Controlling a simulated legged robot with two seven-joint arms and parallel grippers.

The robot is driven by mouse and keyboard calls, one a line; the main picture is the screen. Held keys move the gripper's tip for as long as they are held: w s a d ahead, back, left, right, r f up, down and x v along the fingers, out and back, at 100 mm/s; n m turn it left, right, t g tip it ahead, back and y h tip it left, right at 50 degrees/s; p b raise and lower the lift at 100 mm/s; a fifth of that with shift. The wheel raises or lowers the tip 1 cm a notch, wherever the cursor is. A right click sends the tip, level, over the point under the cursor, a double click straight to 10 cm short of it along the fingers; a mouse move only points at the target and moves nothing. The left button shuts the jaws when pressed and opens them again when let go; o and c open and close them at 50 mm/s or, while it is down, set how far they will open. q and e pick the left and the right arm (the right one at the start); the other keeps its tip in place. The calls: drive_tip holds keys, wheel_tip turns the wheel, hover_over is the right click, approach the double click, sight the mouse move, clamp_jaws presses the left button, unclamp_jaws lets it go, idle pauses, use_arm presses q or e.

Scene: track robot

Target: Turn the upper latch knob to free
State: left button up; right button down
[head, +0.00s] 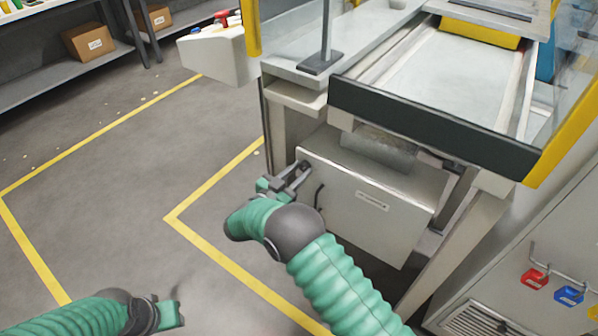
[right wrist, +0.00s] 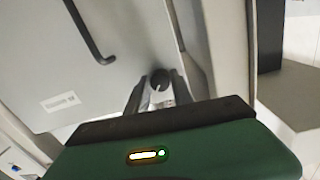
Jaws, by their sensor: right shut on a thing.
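The upper latch knob (right wrist: 159,82) is a small dark round knob with a pale mark, close to the edge of a light grey door panel (head: 365,220). In the head view it sits at the panel's upper left corner, largely hidden by my gripper. My right gripper (head: 297,176) is shut on the knob, with one finger on each side of it; the fingers also show in the right wrist view (right wrist: 157,95). I cannot tell the knob's turn angle. My left gripper (head: 172,310) is low at the left, away from the panel, and its finger gap is unclear.
A dark bent handle (head: 318,197) stands out from the panel beside my right gripper. A dark-edged conveyor frame (head: 430,128) overhangs the panel. A cabinet with red and blue padlocks (head: 568,296) stands at lower right. The floor at left is clear.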

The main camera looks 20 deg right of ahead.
drive_tip(key=m, duration=0.4)
drive_tip(key=shift+y, duration=0.3)
drive_tip(key=shift+a+m+t+b, duration=0.1)
drive_tip(key=shift+m+t+b, duration=0.45)
drive_tip(key=shift+m, duration=2.05)
drive_tip(key=c, duration=1.1)
unclamp_jaws()
drive_tip(key=shift+r, duration=0.1)
